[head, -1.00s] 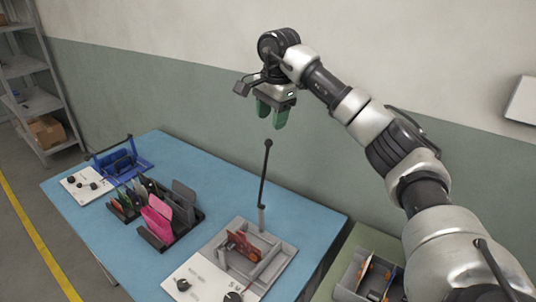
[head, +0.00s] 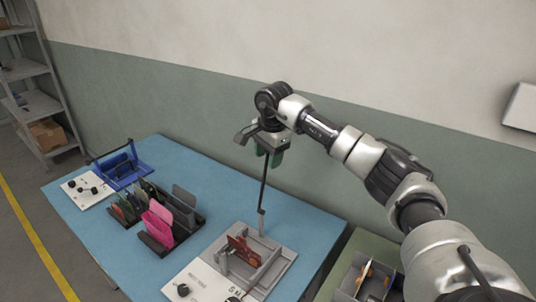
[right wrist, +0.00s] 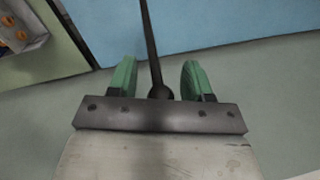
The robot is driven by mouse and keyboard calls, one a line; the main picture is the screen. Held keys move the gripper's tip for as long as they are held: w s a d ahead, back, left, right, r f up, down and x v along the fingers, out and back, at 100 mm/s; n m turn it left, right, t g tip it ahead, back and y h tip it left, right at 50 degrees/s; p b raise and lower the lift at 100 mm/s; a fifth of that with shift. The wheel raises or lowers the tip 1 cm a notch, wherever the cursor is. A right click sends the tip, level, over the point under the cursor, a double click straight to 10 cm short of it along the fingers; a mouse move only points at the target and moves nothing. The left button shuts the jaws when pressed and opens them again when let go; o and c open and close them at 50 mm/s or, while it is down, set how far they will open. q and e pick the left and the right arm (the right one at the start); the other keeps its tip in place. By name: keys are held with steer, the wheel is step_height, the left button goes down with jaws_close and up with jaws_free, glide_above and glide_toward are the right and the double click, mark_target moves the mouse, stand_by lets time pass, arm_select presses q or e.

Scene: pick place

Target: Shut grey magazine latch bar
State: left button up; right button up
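The grey magazine (head: 284,264) stands on the blue table's near right part, with a reddish-brown board (head: 243,250) inside. Its dark latch bar (head: 263,190) stands up steeply from the back of the magazine, so the magazine is open. My right gripper (head: 269,158) is at the bar's top end. In the right wrist view, the bar (right wrist: 150,40) and its round knob (right wrist: 160,92) lie between the green fingers of the gripper (right wrist: 160,70), with a gap on both sides. The fingers are open. My left gripper is not in view.
A blue magazine (head: 124,170) with its own bar stands at the table's far left. A dark rack (head: 158,246) holds pink, grey and other boards in the middle. A grey bin (head: 345,286) sits on a green table at right. The blue table's back right is clear.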

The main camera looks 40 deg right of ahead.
jaws_close()
steer(key=shift+a+r, duration=0.1)
steer(key=shift+a, duration=0.15)
steer(key=shift+s+a, duration=0.15)
steer(key=shift+a, duration=0.3)
steer(key=s+a+f, duration=0.1)
steer(key=s+a, duration=0.2)
steer(key=a, duration=0.6)
steer(key=shift+s+f, duration=0.15)
steer(key=shift+a, duration=0.1)
